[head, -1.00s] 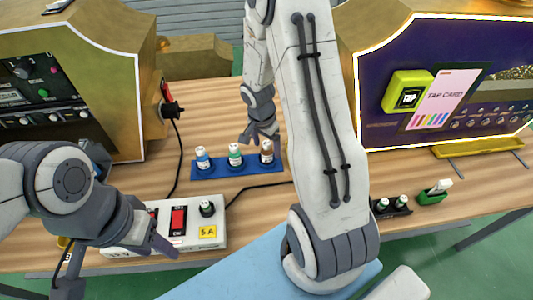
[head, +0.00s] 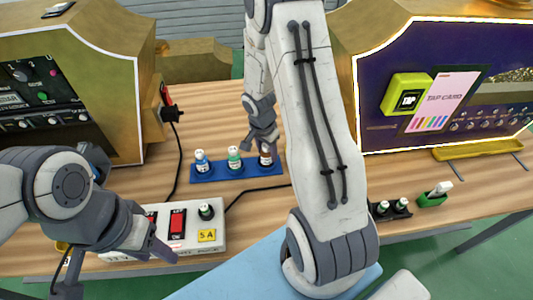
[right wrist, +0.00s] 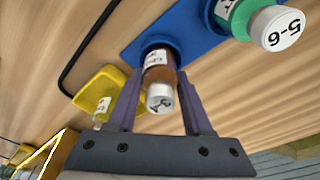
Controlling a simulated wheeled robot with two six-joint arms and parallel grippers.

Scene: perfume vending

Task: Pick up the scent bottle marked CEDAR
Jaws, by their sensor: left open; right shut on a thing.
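A blue tray (head: 240,172) on the wooden table holds three small bottles: blue (head: 202,161), green (head: 234,158) and brown with a white cap (head: 266,158). My right gripper (head: 264,146) is at the brown bottle, at the tray's right end. In the right wrist view its fingers (right wrist: 161,78) are shut on both sides of the brown bottle (right wrist: 158,64), which is still at the blue tray (right wrist: 132,38). The bottle's label is only partly readable. My left gripper (head: 120,270) is open and empty at the lower left, by the power strip.
A white power strip (head: 206,238) with a red switch lies in front of the tray. Gold machines stand left (head: 120,70) and right (head: 345,70). A yellow holder (right wrist: 98,88) shows near my right gripper.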

